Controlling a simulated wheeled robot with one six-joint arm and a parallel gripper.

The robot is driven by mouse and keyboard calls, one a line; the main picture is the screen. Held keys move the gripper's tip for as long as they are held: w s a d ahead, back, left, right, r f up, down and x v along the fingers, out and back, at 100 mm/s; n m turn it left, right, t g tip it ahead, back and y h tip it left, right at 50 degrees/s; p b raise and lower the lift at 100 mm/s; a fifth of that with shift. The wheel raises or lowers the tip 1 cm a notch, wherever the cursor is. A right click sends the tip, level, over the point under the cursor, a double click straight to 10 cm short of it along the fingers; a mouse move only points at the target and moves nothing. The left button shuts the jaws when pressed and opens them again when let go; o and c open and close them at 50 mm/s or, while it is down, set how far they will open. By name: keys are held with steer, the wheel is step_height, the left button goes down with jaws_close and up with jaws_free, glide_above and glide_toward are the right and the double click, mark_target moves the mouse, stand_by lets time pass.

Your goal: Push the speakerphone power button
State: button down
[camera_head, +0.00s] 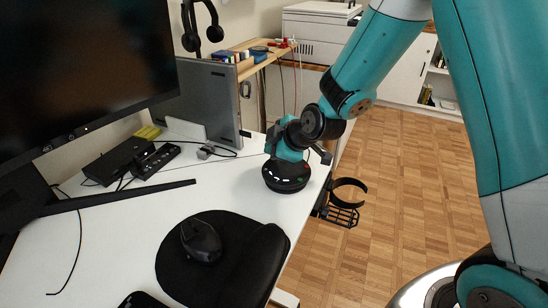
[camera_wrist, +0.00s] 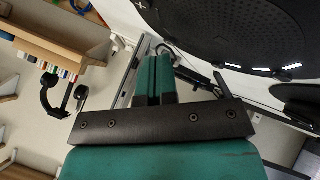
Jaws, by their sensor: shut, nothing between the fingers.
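The speakerphone (camera_head: 287,177) is a round black puck with small lit marks on its rim, on the white desk near its right edge. In the wrist view the speakerphone (camera_wrist: 235,28) fills the upper right, with a dotted grille and lit white marks along its edge. My gripper (camera_head: 284,150) is at the speakerphone's upper side in the head view. In the wrist view my gripper (camera_wrist: 155,80) has its two teal fingers together and empty, just beside the speakerphone's edge. I cannot tell whether they touch it. The power button cannot be made out for certain.
A large monitor (camera_head: 80,60) stands at the left. A mouse (camera_head: 201,240) sits on a black mat (camera_head: 240,265) in front. Black boxes (camera_head: 118,160) and a laptop (camera_head: 208,95) are behind. A black cup holder (camera_head: 345,200) hangs off the desk's right edge.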

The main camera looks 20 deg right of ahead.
steer(key=shift+f+b, duration=0.25)
steer(key=shift+b, duration=0.05)
steer(key=shift+r, duration=0.1)
steer(key=shift+r+p, duration=0.45)
steer(key=shift+r, duration=0.2)
steer(key=shift+r+p, duration=2.15)
steer(key=shift+r, duration=0.85)
